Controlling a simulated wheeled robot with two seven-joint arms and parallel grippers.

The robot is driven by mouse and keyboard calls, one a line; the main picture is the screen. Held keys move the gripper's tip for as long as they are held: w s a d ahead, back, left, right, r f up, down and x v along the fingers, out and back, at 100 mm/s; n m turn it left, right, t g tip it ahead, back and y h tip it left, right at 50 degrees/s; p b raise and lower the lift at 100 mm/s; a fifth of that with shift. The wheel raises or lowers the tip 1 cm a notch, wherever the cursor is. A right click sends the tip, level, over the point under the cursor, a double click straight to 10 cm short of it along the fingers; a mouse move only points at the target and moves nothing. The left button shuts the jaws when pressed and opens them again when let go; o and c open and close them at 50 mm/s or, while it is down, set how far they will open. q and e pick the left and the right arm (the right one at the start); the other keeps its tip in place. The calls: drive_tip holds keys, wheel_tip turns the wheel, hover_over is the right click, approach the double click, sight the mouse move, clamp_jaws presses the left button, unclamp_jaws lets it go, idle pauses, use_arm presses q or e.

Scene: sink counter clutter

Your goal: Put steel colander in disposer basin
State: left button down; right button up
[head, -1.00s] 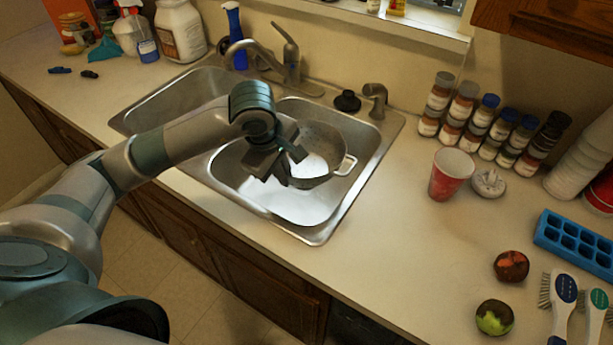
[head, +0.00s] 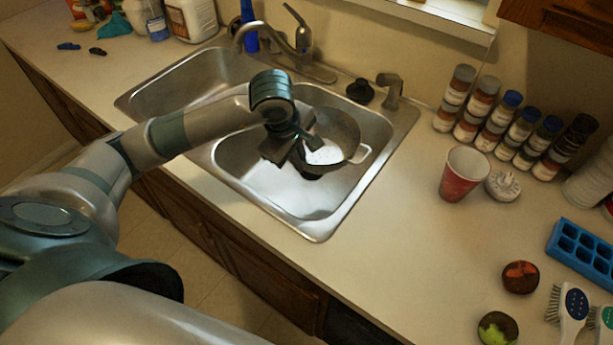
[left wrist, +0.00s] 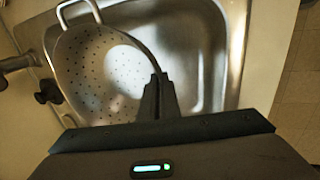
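The steel colander (head: 340,128) is a grey perforated bowl with a light loop handle at its right. It is tilted in the right sink basin (head: 275,195), near the basin's back; I cannot tell whether it touches the bottom. My left gripper (head: 299,146) is shut on its near-left rim. In the left wrist view the closed fingers (left wrist: 160,88) meet at the rim of the colander (left wrist: 95,75), whose holes and loop handle show. A dark round spot, perhaps the drain, shows just below the colander. My right gripper is not in view.
The left basin (head: 185,85) is empty. The faucet (head: 300,45), a black stopper (head: 360,91) and a small spout (head: 391,90) stand behind the sink. A red cup (head: 463,175), several spice jars and a blue tray (head: 582,250) are on the right counter.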

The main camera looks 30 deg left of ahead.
use_arm(q)
wheel_tip(320, 180, down, 4)
drive_tip(key=shift+r, duration=0.1)
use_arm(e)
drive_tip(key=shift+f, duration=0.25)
use_arm(q)
drive_tip(key=shift+w, duration=0.1)
